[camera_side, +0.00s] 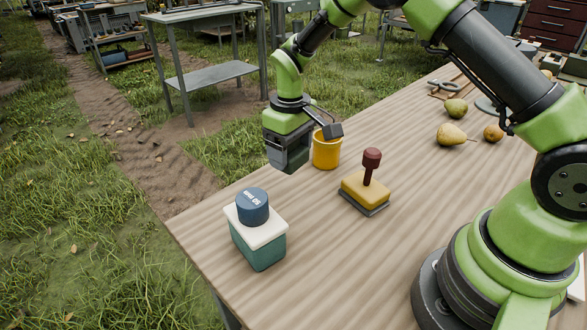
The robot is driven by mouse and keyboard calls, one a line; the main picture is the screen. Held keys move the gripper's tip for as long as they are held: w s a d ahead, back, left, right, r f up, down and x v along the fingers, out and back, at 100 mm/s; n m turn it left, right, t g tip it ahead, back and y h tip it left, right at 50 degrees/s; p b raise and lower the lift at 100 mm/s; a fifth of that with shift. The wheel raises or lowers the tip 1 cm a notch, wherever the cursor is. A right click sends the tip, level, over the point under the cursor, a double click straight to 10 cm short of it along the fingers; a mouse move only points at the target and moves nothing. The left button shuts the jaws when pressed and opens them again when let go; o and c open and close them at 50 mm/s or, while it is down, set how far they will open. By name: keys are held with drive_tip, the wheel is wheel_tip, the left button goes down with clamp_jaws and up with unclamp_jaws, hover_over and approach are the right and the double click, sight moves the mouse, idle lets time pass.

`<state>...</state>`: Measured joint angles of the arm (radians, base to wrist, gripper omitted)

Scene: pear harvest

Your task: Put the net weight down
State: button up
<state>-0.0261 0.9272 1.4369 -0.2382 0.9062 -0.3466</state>
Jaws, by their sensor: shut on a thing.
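My gripper (289,160) is above the table's far left part, left of the yellow cup. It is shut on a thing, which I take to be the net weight. Gripper and held thing merge into one dark grey shape, so the outline of the weight and the fingertips cannot be told apart. The dark shape is above the wooden table (300,260), at its far edge in the picture.
A yellow cup (327,152) stands close right of my gripper. A yellow block with a dark red knob (367,187) sits mid-table on a grey base. Several pears (451,134) lie at the back right. Table between the green box and yellow block is clear.

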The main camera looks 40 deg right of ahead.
drive_tip(key=shift+r, duration=0.9)
drive_tip(key=shift+d, duration=0.25)
drive_tip(key=s+d, duration=0.5)
drive_tip(key=d, duration=0.7)
drive_tip(key=m, duration=0.2)
hover_over(410, 177)
drive_tip(key=w, duration=0.1)
drive_tip(key=f, duration=0.6)
drive_tip(key=s+f, duration=0.1)
drive_tip(key=f, duration=0.2)
drive_tip(key=shift+f, duration=0.35)
